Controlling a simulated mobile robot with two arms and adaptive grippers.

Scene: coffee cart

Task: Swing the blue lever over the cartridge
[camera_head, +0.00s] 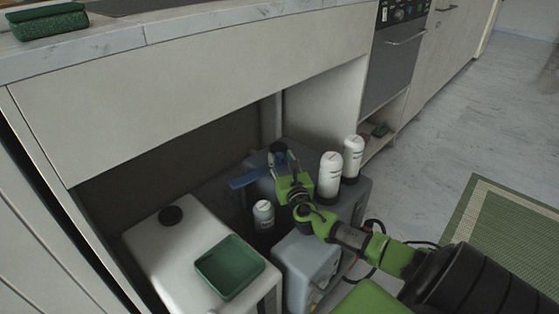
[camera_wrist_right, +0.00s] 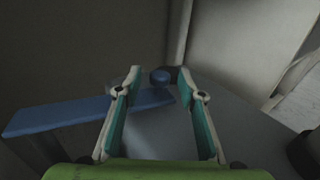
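The blue lever (camera_head: 248,178) extends left from my right gripper in the head view. My right gripper (camera_head: 283,160) is open, with a finger on either side of the lever's knob end; contact cannot be told. A short white-topped cartridge (camera_head: 263,213) stands below the lever, apart from it. Two taller white cartridges (camera_head: 330,176) (camera_head: 353,156) stand to the right of the gripper. My left gripper is not in view.
A white box (camera_head: 157,243) with a black knob and a green tray (camera_head: 229,267) stands at lower left. The recess is closed in by a counter panel (camera_head: 190,75) above and a side wall (camera_head: 325,110) at right. Open floor (camera_head: 440,140) lies further right.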

